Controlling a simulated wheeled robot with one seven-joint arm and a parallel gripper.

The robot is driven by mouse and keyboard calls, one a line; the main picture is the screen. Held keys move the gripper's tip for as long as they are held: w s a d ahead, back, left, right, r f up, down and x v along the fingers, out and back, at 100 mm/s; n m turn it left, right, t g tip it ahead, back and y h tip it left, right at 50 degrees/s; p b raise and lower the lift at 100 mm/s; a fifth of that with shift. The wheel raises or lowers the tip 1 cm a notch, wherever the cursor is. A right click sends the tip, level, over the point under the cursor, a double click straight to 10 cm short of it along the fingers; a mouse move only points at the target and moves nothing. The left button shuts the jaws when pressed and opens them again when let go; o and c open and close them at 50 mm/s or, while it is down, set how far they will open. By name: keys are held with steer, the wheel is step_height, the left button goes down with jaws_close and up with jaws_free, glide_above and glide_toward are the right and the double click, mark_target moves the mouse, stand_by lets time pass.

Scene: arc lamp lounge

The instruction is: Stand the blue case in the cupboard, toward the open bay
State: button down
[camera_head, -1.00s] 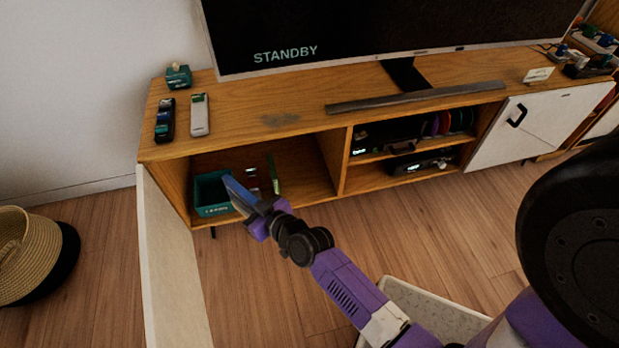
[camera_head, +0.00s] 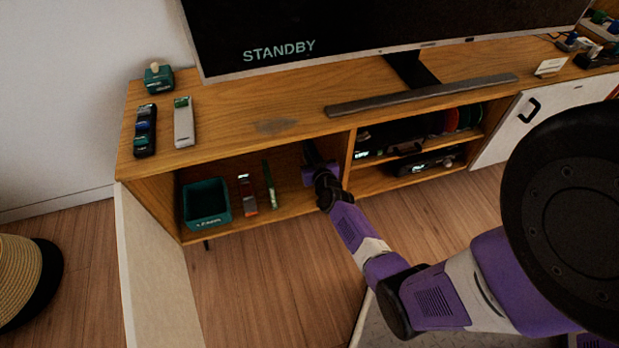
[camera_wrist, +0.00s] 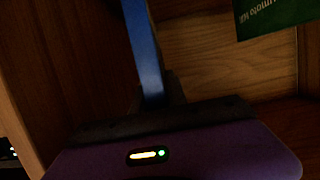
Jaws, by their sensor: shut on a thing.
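My gripper (camera_head: 314,163) is inside the left compartment of the wooden cupboard (camera_head: 225,168), at its right side close to the divider (camera_head: 347,160). In the wrist view my gripper (camera_wrist: 157,95) is shut on the blue case (camera_wrist: 143,50), a thin blue slab seen edge-on. The case is mostly hidden in the head view. A green case (camera_head: 269,186) stands upright left of my gripper; its lettered face (camera_wrist: 277,14) shows in the wrist view, apart from the blue case. The open bay (camera_head: 400,165) with shelves lies right of the divider.
A teal bin (camera_head: 206,221) and a red and grey case (camera_head: 247,200) stand in the compartment, further left. The cupboard's white left door (camera_head: 150,270) is swung open. A TV (camera_head: 360,30), soundbar (camera_head: 420,95) and remotes sit on top.

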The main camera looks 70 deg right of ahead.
steer(key=shift+f+b, duration=4.2)
steer(key=shift+f, duration=0.35)
steer(key=shift+f, duration=0.1)
steer(key=c, duration=1.3)
jaws_free()
